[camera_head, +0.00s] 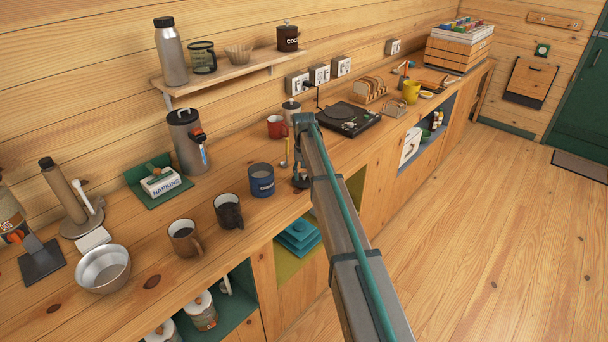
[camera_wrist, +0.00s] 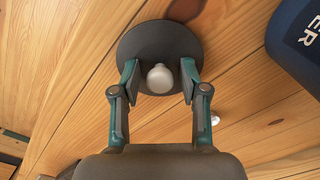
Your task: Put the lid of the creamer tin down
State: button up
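The lid (camera_wrist: 160,42) is a dark round disc with a pale knob (camera_wrist: 160,78). It appears to lie on the wooden counter, knob toward my wrist camera. My gripper (camera_wrist: 160,72) has one finger on each side of the knob, with a visible gap on both sides, so it is open. In the head view my gripper (camera_head: 301,172) is low over the counter, and the lid is a small dark disc (camera_head: 301,184) beneath it. The blue creamer tin (camera_head: 262,184) stands uncovered on the counter, left of my gripper; it also shows in the wrist view (camera_wrist: 298,50).
A napkin box (camera_head: 160,183) sits farther left. The counter's front edge is close to the lid.

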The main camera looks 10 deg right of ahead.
aim_at(304, 173)
jog(key=shift+r, duration=0.1)
notch_tip(304, 173, up, 12)
jog(key=b, duration=0.3)
dwell(0.5)
